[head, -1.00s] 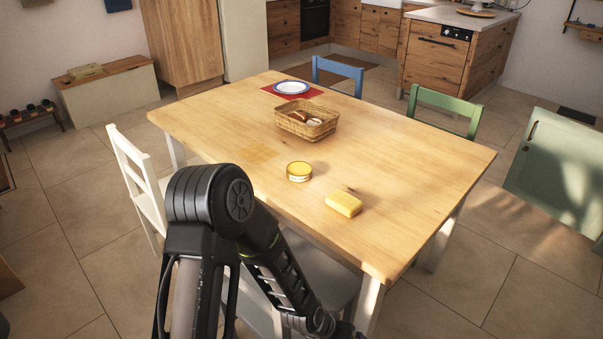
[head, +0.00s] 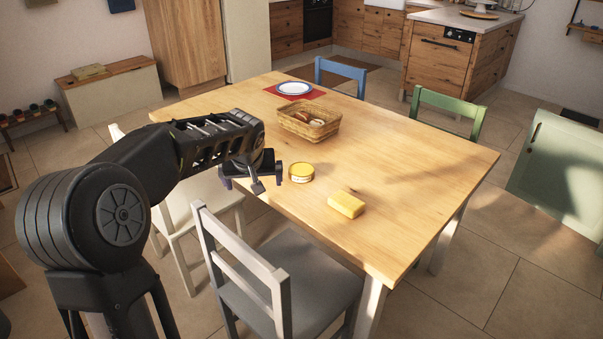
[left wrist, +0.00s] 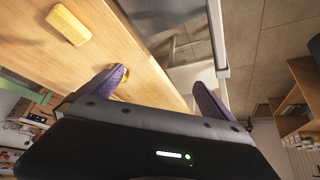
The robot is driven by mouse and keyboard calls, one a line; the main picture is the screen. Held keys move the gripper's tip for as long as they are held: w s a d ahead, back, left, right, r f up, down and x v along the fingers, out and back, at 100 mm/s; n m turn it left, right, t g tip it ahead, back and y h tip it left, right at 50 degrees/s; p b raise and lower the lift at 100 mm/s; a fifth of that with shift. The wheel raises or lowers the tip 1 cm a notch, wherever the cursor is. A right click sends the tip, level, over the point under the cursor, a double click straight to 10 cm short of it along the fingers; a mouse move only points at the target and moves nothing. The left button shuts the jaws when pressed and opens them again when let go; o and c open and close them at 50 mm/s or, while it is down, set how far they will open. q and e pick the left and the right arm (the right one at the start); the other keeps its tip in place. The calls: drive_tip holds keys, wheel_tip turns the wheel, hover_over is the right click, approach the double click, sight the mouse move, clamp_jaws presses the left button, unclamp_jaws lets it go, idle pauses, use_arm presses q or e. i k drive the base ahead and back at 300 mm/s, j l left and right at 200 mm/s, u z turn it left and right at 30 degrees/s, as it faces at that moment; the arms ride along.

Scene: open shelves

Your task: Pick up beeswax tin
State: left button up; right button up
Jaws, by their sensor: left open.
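The beeswax tin (head: 301,172), a small round yellow-lidded tin with a pale side label, stands upright on the wooden table (head: 400,170) near its front edge. My left gripper (head: 252,178) is open and empty just left of the tin, around the table's front edge. In the left wrist view the open fingers (left wrist: 160,82) show, with a sliver of the tin (left wrist: 125,74) at one fingertip. The finger hides most of the tin. I cannot tell whether they touch. My right gripper is not in view.
A yellow block (head: 346,204) lies right of the tin; it also shows in the left wrist view (left wrist: 68,25). A wicker basket (head: 309,121) and a plate (head: 294,88) on a red mat stand farther back. A grey chair (head: 290,290) and a white chair (head: 180,215) stand at the front.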

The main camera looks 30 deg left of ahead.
sight(300, 172)
drive_tip(key=i, duration=1)
